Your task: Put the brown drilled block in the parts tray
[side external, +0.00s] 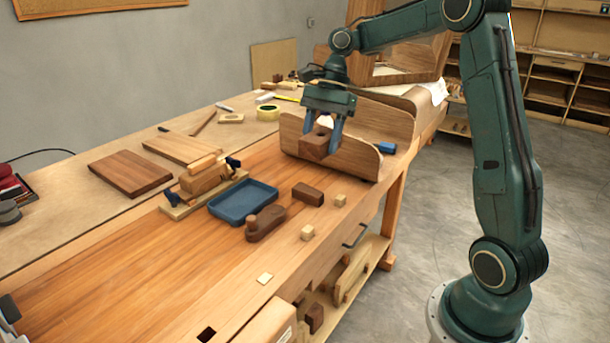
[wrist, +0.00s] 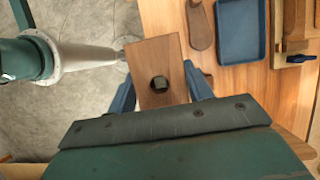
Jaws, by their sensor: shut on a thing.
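The brown drilled block (side external: 315,146) is between the fingers of my gripper (side external: 322,143), held up in front of the bent wood lamination (side external: 350,159) at the right part of the bench. In the wrist view the block (wrist: 153,60) shows its face with a dark round hole, and my gripper's blue fingers (wrist: 160,88) close on it from both sides. The parts tray (side external: 243,202) is a shallow blue tray on the bench, to the left of and nearer than my gripper. It also shows in the wrist view (wrist: 263,30) and looks empty.
A brown wooden plane-like tool (side external: 265,224) stands beside the tray's near right edge. A dark brown block (side external: 308,194) and small pale cubes (side external: 307,232) lie to its right. A clamped wooden jig (side external: 203,182) stands behind left. The bench front left is mostly clear.

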